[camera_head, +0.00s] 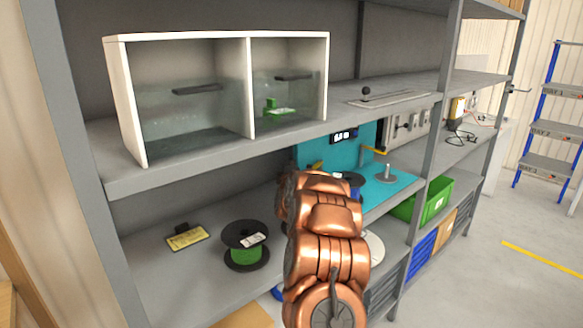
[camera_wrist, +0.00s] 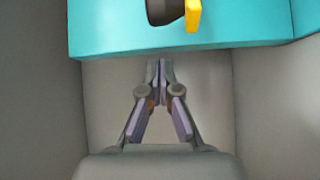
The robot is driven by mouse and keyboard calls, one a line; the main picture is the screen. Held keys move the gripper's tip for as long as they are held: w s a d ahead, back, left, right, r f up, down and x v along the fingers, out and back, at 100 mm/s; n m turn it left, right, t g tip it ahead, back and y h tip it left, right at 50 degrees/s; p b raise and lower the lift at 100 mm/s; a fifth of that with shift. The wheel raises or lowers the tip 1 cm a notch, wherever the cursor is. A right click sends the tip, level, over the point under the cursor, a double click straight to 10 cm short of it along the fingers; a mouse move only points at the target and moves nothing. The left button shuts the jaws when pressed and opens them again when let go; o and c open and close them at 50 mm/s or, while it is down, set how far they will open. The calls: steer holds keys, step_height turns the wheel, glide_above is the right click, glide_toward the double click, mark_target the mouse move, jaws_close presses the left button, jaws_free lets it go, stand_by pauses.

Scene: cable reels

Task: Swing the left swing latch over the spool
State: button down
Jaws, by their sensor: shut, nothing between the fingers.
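A teal fixture (camera_head: 388,194) stands on the lower shelf, with a dark-flanged spool with blue below its flange (camera_head: 352,180) partly behind my copper arm. A small yellow piece (camera_head: 317,166), apparently the left swing latch, shows at the spool's left; another yellow piece (camera_head: 376,151) is at its right. In the wrist view, my gripper (camera_wrist: 160,68) is shut and empty, just short of the teal edge (camera_wrist: 110,40). Ahead of it, a yellow bar (camera_wrist: 193,16) stands beside a dark opening or part; I cannot tell which latch it is. In the head view my arm hides the gripper.
A black reel with green wire (camera_head: 245,246) and a yellow label plate (camera_head: 187,237) sit on the lower shelf left of my arm. A white divided case (camera_head: 250,88) stands on the shelf above. A green bin (camera_head: 436,197) is at the right. A shelf post (camera_head: 432,140) stands right of the fixture.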

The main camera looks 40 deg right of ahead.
steer(key=shift+s+d+f+p, duration=0.1)
steer(key=shift+s+d+p, duration=0.3)
steer(key=shift+s, duration=0.5)
steer(key=shift+s+d+p, duration=0.2)
steer(key=shift+s+d, duration=0.35)
steer(key=shift+s, duration=0.3)
steer(key=shift+s+f+b, duration=0.15)
steer(key=shift+b, duration=0.4)
